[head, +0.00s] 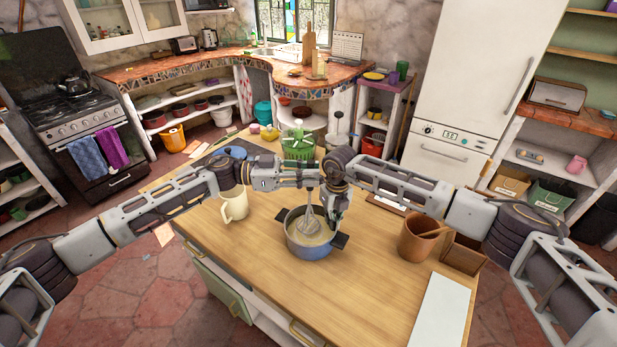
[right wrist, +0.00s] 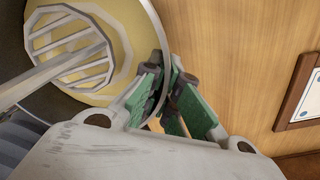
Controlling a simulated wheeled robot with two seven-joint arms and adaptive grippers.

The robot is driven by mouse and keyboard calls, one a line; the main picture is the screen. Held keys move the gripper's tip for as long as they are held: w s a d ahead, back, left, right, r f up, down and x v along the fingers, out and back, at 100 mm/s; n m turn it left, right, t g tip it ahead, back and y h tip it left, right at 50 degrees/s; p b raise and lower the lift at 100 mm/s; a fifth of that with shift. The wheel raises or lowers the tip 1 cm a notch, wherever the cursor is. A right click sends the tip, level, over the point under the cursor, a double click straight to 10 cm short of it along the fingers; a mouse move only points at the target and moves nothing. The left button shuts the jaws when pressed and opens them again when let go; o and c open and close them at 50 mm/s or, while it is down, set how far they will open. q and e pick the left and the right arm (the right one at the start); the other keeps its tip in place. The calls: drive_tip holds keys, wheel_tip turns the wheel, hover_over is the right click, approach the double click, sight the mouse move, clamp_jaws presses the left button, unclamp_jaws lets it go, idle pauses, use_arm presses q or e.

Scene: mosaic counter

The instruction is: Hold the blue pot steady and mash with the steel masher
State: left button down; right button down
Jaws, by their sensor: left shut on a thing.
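The blue pot (head: 308,250) stands on the wooden island with yellowish mash inside and dark side handles. The steel masher (head: 311,215) is upright with its slotted head in the pot; the head also shows in the right wrist view (right wrist: 68,48). My left gripper (head: 311,178) is above the pot, shut on the masher's upper end, which it mostly hides. My right gripper (head: 333,218) points down at the pot's back right rim.
A cream mug (head: 235,206) stands left of the pot. A brown crock (head: 416,240) with a wooden utensil, a wooden box (head: 463,252) and a white board (head: 440,310) are at right. A green basket (head: 298,148) is behind my grippers. The island's front is clear.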

sight(309, 160)
use_arm(q)
drive_tip(key=shift+r, duration=2.45)
use_arm(e)
drive_tip(key=c, duration=1.6)
unclamp_jaws()
drive_tip(key=shift+o, duration=0.2)
wheel_tip(309, 160, up, 12)
drive_tip(key=shift+d, duration=0.15)
drive_tip(key=shift+w, duration=0.1)
use_arm(q)
drive_tip(key=shift+s+f, duration=0.1)
drive_tip(key=shift+s, duration=0.05)
